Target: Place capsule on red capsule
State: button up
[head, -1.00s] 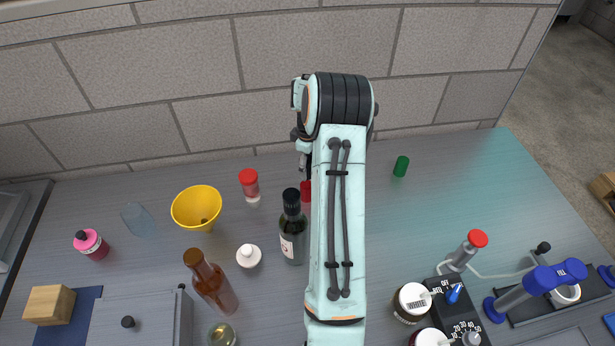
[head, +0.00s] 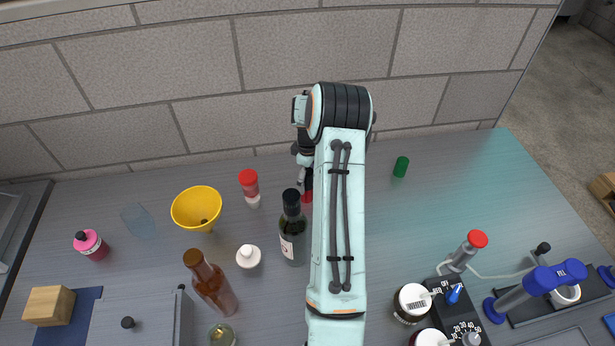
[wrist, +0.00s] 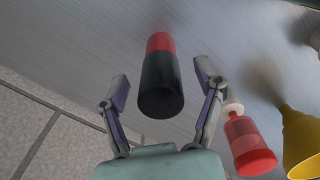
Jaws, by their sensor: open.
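A black capsule (wrist: 161,88) sits end to end with the red capsule (wrist: 160,42) in the wrist view. The black one is nearer the camera and looks to be on top of the red one, roughly in line with it. My gripper (wrist: 160,84) is open, with one finger on each side of the black capsule and visible gaps between. In the head view the red capsule (head: 307,196) shows as a small red patch behind the wine bottle. My arm hides most of the gripper and the black capsule there.
A dark wine bottle (head: 293,232) stands just in front of the red capsule. To the left are a red-capped shaker (head: 250,188), a yellow funnel (head: 197,209), a white bottle (head: 248,257) and a brown bottle (head: 212,285). A green capsule (head: 401,166) stands right, with free counter around it.

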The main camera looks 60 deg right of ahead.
notch_tip(320, 180, up, 12)
jog(key=shift+r, duration=0.15)
jog(key=a+r, duration=0.4)
jog(key=a, duration=0.8)
jog(key=a+r, duration=0.4)
jog(key=a, duration=0.7)
jog(key=s+a+f, duration=0.1)
jog(key=s+a, duration=1.3)
jog(key=s, duration=0.1)
jog(key=shift+s+f+m+y, duration=0.2)
jog(key=shift+f+m+y, duration=0.1)
jog(key=shift+f+y, duration=0.1)
